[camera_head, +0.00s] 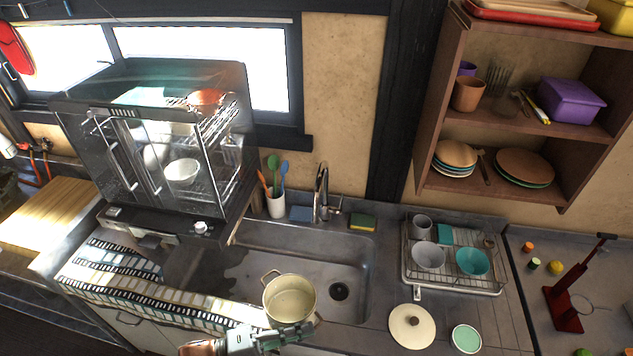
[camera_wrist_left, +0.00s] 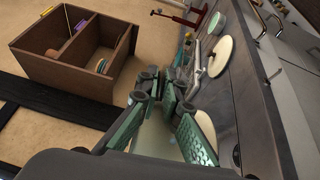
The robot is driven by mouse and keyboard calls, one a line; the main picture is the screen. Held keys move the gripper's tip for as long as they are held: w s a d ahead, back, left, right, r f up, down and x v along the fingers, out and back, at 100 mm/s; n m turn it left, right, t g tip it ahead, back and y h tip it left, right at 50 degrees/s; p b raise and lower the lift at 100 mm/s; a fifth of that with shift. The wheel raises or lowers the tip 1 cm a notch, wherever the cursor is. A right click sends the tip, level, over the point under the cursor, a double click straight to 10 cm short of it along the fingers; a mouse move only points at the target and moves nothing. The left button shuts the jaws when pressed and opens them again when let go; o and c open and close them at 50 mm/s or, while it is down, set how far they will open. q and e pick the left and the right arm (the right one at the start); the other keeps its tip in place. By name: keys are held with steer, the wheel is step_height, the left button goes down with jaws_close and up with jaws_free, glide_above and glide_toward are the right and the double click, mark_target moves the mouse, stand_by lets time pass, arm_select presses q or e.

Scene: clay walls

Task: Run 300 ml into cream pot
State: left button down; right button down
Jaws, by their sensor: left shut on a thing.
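The cream pot (camera_head: 289,299) is open-topped, with loop handles at its far left and near right. It shows over the front of the sink (camera_head: 255,262), left of the drain. My left gripper (camera_head: 300,336) is shut on the pot at its near-side handle; the fingers hide part of the grip. In the left wrist view the green fingers (camera_wrist_left: 165,112) partly cover the pale pot. The inside looks cream, and I cannot tell any water level. The tap (camera_head: 322,190) stands behind the sink, and no stream shows. My right gripper is not in view.
A cream lid (camera_head: 411,327) and a mint dish (camera_head: 466,338) lie on the right counter. A dish rack (camera_head: 452,284) holds cups and bowls. A sponge (camera_head: 362,222) and a utensil cup (camera_head: 276,206) flank the tap. A glass-fronted cabinet (camera_head: 160,150) stands at left.

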arm_select(q)
steer(key=shift+s+d+r, duration=0.45)
steer(key=shift+d+r, duration=0.1)
steer(key=w+r+n+t+y, duration=0.5)
steer(key=w+r+n+t, duration=0.1)
steer(key=r+t, duration=0.15)
steer(key=w+a+f+n+t+y, duration=0.1)
steer(key=a+f+n+t+y, duration=0.1)
steer(key=a+y, duration=0.4)
steer(key=w+a+f+n+t+y, duration=0.2)
steer(key=a+n+y, duration=0.4)
steer(key=a, duration=0.7)
steer(key=shift+w+f+n+t+y, duration=0.25)
steer(key=shift+f+n+t+y, duration=0.2)
steer(key=shift+t, duration=0.7)
